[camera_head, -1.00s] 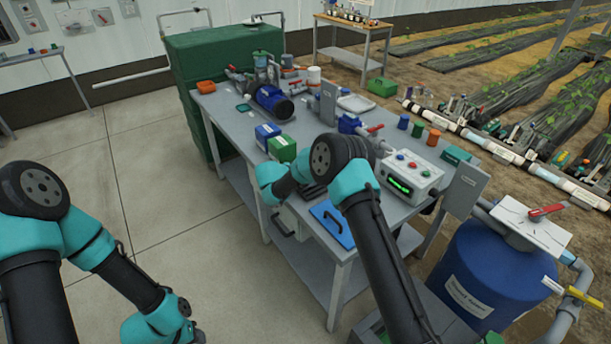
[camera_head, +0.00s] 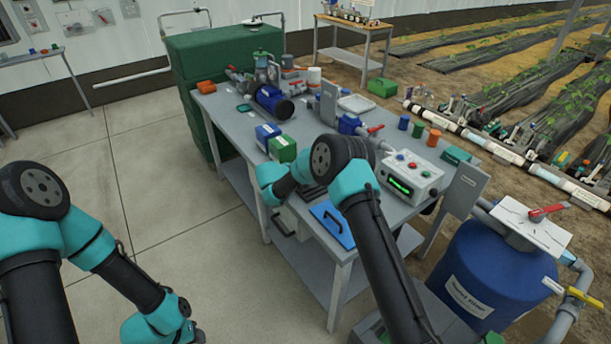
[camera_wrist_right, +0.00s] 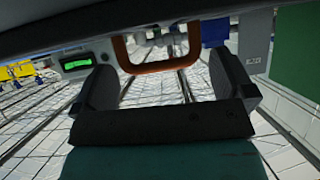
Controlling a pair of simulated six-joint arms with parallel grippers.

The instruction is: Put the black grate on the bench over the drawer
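A small dark ribbed part of the black grate (camera_head: 314,192) shows on the bench (camera_head: 237,130) in the head view; my right arm hides the rest. Below the bench top is a pale drawer front (camera_head: 291,217) with a dark handle (camera_head: 283,227).
A blue plate with a black handle (camera_head: 332,222) lies at the bench's near edge. A control box with a green display (camera_head: 410,178) stands to the right. Blue and green boxes (camera_head: 282,148) and a pump (camera_head: 272,102) stand further back. A blue tank (camera_head: 490,275) is at right.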

